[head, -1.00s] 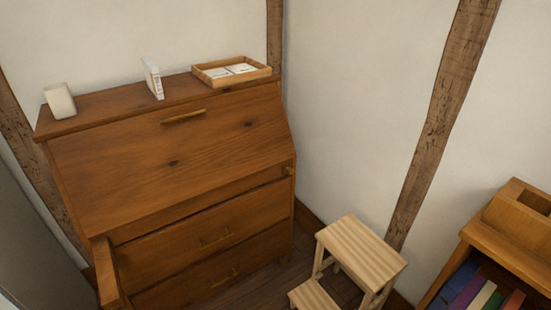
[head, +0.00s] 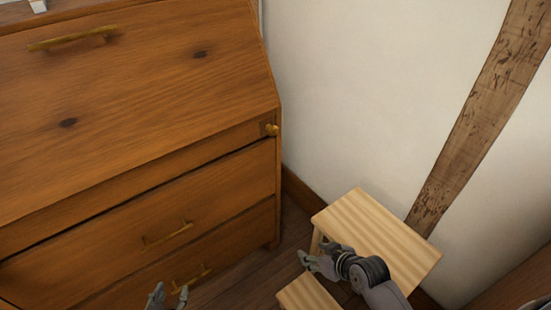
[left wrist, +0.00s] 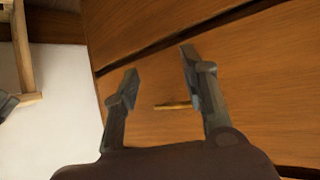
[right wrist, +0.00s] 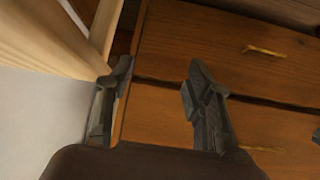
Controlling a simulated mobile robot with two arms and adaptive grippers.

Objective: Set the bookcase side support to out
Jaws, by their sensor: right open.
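The wooden bureau (head: 130,120) fills the left of the head view, its sloped front closed. A small brass knob (head: 271,130) sits on a narrow block at its upper right front corner; this looks like a side support, flush with the front. My left gripper (head: 168,291) is open and empty, low in front of the drawers; the left wrist view shows its fingers (left wrist: 160,62) apart before a drawer handle (left wrist: 173,106). My right gripper (head: 304,258) is open and empty, below and right of the knob; its fingers (right wrist: 157,75) face the drawer fronts' edge in the right wrist view.
A pale wooden step stool (head: 375,235) stands right of the bureau, partly behind my right arm. The white wall (head: 380,80) with a dark timber post (head: 480,110) is behind it. A drawer handle (head: 167,234) sticks out from the bureau. Some floor (head: 240,275) is clear.

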